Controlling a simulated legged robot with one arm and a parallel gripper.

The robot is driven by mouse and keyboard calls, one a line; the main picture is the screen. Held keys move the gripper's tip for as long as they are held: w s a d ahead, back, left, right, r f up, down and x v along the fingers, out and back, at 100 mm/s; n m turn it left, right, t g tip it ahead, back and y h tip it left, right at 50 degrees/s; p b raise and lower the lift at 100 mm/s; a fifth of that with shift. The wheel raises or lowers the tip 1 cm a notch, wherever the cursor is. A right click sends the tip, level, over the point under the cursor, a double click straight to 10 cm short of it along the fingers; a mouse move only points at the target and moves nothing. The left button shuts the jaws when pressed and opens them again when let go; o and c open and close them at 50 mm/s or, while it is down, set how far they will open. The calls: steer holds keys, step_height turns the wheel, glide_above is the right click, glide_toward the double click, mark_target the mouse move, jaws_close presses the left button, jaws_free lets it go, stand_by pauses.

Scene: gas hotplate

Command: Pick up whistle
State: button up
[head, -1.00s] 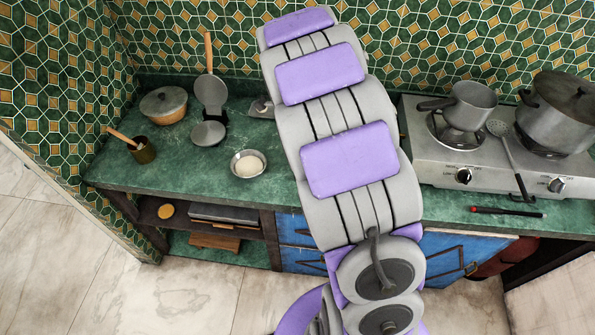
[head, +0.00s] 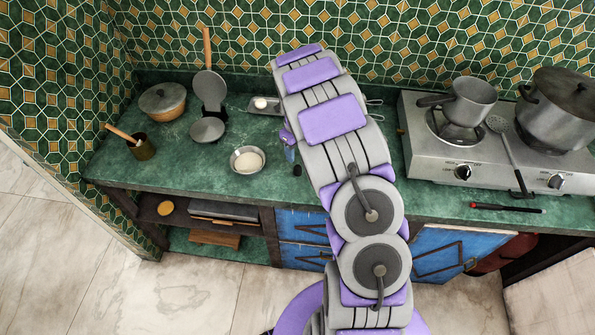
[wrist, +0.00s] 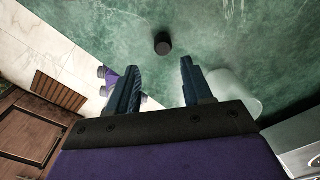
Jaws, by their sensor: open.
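My gripper (wrist: 157,78) is open and empty over the green counter; its two dark blue fingers are apart in the wrist view. A small black, round-topped piece (wrist: 162,43), which may be the whistle, stands on the counter beyond the fingertips, roughly in line with the gap between them. It also shows in the head view as a small dark spot (head: 297,170) just beside my arm. A finger of my gripper (head: 290,150) partly shows at the arm's left edge there; the rest is hidden by the arm.
A pale translucent thing (wrist: 236,90) stands beside the right finger. A metal bowl (head: 248,160) sits left of the black piece, a tray (head: 262,110) behind. The stove (head: 425,162) with two pots is to the right. The counter around the black piece is mostly clear.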

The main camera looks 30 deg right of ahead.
mark_target(297, 168)
step_height(297, 168, down, 10)
steer(key=shift+s+d+r+b, duration=0.1)
steer(key=shift+s+b, duration=0.05)
steer(key=shift+b, duration=0.75)
steer(key=c, duration=0.9)
